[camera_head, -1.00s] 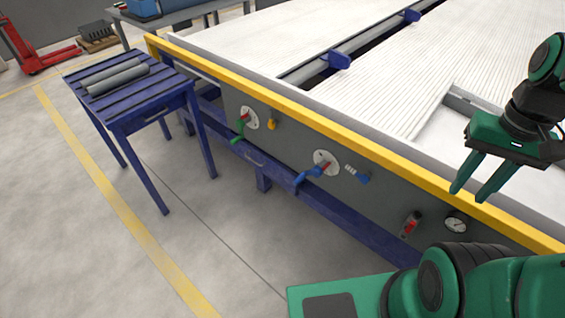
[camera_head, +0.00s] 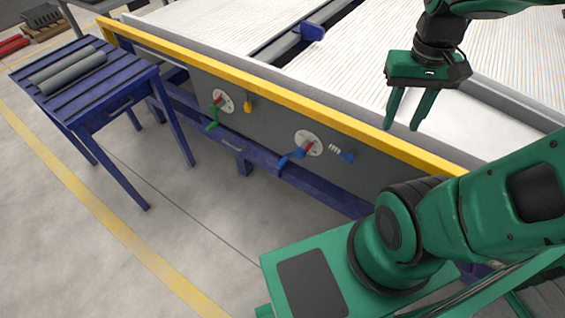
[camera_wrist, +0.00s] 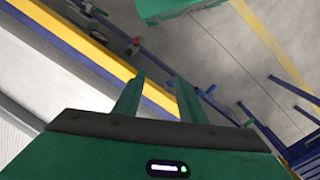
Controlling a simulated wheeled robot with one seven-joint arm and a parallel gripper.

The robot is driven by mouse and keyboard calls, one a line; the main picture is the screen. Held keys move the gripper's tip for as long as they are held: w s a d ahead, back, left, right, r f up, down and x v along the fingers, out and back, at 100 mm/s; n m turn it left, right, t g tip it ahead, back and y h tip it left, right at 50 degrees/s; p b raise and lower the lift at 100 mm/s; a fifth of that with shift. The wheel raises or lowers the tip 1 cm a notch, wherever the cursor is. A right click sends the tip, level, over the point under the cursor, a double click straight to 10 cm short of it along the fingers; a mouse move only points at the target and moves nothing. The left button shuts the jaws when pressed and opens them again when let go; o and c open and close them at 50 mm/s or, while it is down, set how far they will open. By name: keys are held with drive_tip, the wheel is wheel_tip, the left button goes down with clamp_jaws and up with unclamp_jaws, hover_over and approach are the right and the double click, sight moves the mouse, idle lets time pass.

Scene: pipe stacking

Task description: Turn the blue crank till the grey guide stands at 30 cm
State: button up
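The blue crank (camera_head: 291,158) sits on the grey side panel of the machine, beside a round white dial (camera_head: 308,143) with a red pointer. The dial's scale is too small to read. My gripper (camera_head: 402,127) is open and empty, above the yellow rail, to the right of the blue crank and higher. In the wrist view my gripper's two fingers (camera_wrist: 155,95) stand apart with nothing between them. A grey guide bar (camera_head: 283,47) with a blue block (camera_head: 312,31) lies across the white slatted bed. I cannot tell its reading.
A green crank (camera_head: 212,121) with its own dial and a yellow knob (camera_head: 249,104) are farther left on the panel. A blue handle with a spring (camera_head: 346,155) is right of the blue crank. The yellow rail (camera_head: 275,98) edges the bed. A blue table (camera_head: 105,102) holds grey pipes (camera_head: 72,70).

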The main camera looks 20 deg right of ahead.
drive_tip(key=w+a+f+n+h, duration=0.1)
drive_tip(key=w+a+f+n, duration=0.15)
drive_tip(key=w, duration=0.45)
drive_tip(key=w+a+f+n+h, duration=0.1)
drive_tip(key=w+a+f+n, duration=0.15)
drive_tip(key=w, duration=0.45)
drive_tip(key=n+t+h, duration=0.1)
drive_tip(key=n+h, duration=0.7)
drive_tip(key=n, duration=0.2)
hover_over(278, 167)
wheel_tip(278, 167, down, 23)
drive_tip(key=s+a+f+n+t+h, duration=0.2)
drive_tip(key=a+f+n+t, duration=0.1)
drive_tip(key=f+n+t, duration=0.3)
drive_tip(key=s+a+f+n+t+h, duration=0.2)
drive_tip(key=s+a+f+n+t, duration=0.15)
drive_tip(key=f, duration=0.45)
drive_tip(key=x, duration=1.1)
drive_tip(key=shift+w+a, duration=0.2)
drive_tip(key=shift+w, duration=0.2)
clamp_jaws()
